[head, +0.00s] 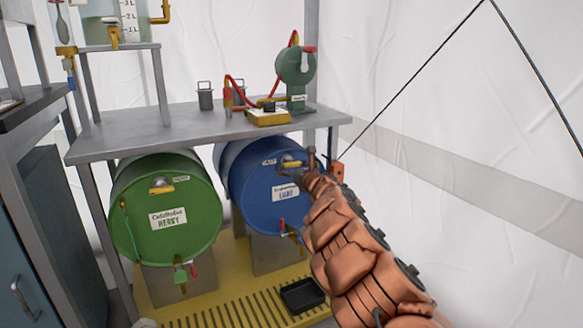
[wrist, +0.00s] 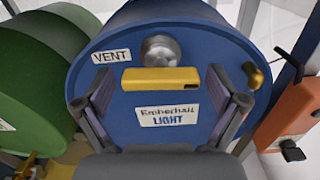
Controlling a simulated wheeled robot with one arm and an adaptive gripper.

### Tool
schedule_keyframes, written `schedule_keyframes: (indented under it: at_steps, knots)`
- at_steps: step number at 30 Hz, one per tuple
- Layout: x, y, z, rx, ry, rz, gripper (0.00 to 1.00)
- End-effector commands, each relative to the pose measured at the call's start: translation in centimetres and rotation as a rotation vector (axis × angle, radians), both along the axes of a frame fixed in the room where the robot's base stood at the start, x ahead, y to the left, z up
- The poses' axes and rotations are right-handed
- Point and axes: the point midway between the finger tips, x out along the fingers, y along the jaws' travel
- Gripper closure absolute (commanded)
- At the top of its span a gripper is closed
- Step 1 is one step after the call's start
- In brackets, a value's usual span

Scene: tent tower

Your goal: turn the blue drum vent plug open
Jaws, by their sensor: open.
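The blue drum (head: 262,205) lies on its side under the grey bench, its round face toward me. Its vent plug, a silver knob with a yellow bar handle (head: 291,163), is high on that face. In the wrist view the silver knob (wrist: 160,50) sits beside a VENT label (wrist: 111,56), and the yellow bar (wrist: 160,79) lies level below it. My gripper (wrist: 163,88) is open, with a finger to the left and right of the bar, apart from it. In the head view my gripper (head: 301,172) partly hides the drum face near the plug.
A green drum (head: 165,220) stands left of the blue one. The bench (head: 200,130) is close above both. An orange box (wrist: 288,115) is at the right, near a bench leg. A black tray (head: 303,295) lies below on the yellow base.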

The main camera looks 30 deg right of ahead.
Motion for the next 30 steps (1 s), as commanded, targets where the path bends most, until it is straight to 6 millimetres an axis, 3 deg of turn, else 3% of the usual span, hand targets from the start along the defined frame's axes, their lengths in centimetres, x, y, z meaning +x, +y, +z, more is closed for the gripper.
schedule_keyframes:
  at_steps: [11,30]
  knots:
    - [-0.4,0.1,0.0,-0.001,0.001,0.0,0.04]
    - [-5.8,0.5,0.0,-0.002,0.002,-0.002,0.04]
